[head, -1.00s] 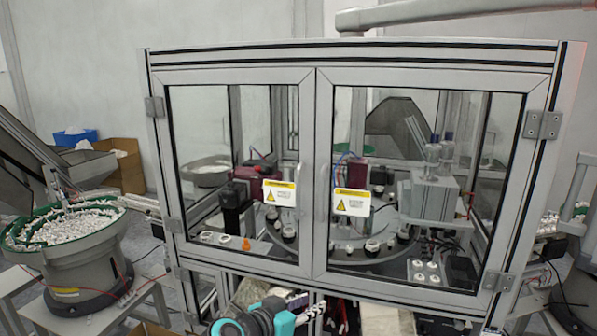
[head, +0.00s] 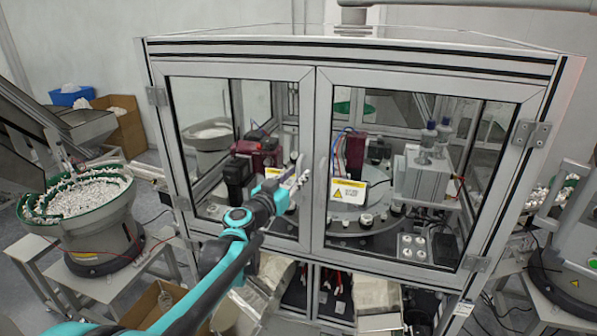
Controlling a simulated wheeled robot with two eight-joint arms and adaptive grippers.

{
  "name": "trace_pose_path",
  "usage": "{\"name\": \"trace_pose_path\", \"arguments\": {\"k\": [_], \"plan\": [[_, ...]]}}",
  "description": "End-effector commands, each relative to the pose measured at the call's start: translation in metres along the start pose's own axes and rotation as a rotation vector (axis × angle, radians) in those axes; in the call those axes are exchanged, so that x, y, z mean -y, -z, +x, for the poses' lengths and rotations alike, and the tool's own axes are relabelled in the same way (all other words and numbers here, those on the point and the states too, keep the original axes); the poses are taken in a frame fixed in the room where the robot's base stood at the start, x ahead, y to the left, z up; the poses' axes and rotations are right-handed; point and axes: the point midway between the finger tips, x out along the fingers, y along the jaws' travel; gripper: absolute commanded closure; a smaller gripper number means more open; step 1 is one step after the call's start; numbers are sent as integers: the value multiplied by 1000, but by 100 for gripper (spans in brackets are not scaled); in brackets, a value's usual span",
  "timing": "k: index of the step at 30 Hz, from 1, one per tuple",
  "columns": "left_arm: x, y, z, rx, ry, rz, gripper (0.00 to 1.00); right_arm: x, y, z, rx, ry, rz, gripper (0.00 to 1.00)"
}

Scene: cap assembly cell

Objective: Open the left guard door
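The left guard door (head: 240,72) is a grey-framed glass panel on the front of the cell, hinged at its left side. It looks shut, flush beside the right guard door (head: 430,82). My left gripper (head: 299,176) is in front of the left door's right-hand stile, at the height of its handle. The gripper covers the handle and the left door's warning label. I cannot tell whether its fingers touch or enclose the handle. My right gripper is not in view.
A bowl feeder (head: 85,245) with white caps stands left of the cell, and another feeder (head: 575,245) at the right. A cardboard box (head: 155,305) is on the floor at lower left. Open bays with bins (head: 378,292) lie below the doors.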

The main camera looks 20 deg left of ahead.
Motion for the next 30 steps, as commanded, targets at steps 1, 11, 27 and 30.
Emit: {"name": "trace_pose_path", "arguments": {"k": [1,11,27,30], "plan": [[0,1,6,0,-1,0,69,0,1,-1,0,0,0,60],[0,0,16,0,-1,0,69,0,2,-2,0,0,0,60],[0,0,15,0,-2,0,100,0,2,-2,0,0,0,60],[0,0,10,0,-9,0,100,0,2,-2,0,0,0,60]]}}
